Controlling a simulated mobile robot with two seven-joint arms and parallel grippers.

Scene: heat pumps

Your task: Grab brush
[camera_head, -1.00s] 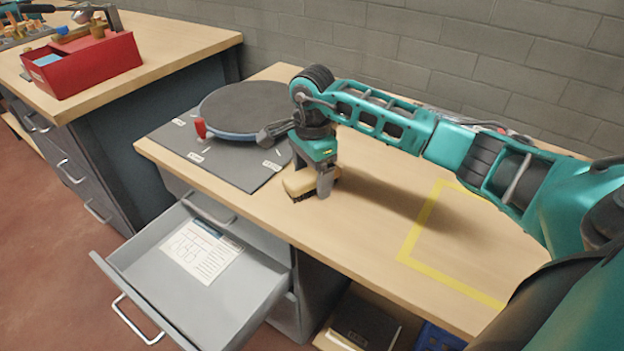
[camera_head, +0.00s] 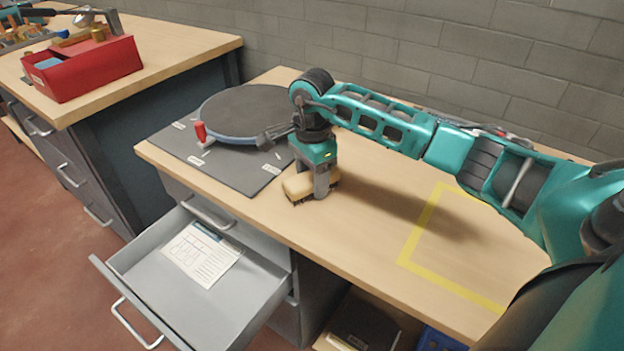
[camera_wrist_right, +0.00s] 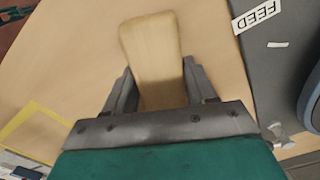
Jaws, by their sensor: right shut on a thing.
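The brush (camera_head: 298,185) has a pale wooden body with dark bristles underneath. It is at the front edge of the workbench, just right of the grey mat. My right gripper (camera_head: 321,190) points down and is shut on the brush. In the right wrist view the brush's wooden back (camera_wrist_right: 153,50) sits between the two fingers (camera_wrist_right: 156,92), one on each side. Its bristles are hidden in that view. Whether the bristles still touch the bench cannot be told. My left gripper is not in view.
An open grey drawer (camera_head: 150,265) with a paper sheet (camera_head: 203,254) juts out below the bench. A round dark turntable (camera_head: 245,110) with a red handle (camera_head: 201,131) stands on the mat (camera_head: 235,178). A yellow tape outline (camera_head: 420,232) marks clear bench at right. A red box (camera_head: 85,70) is on the other bench.

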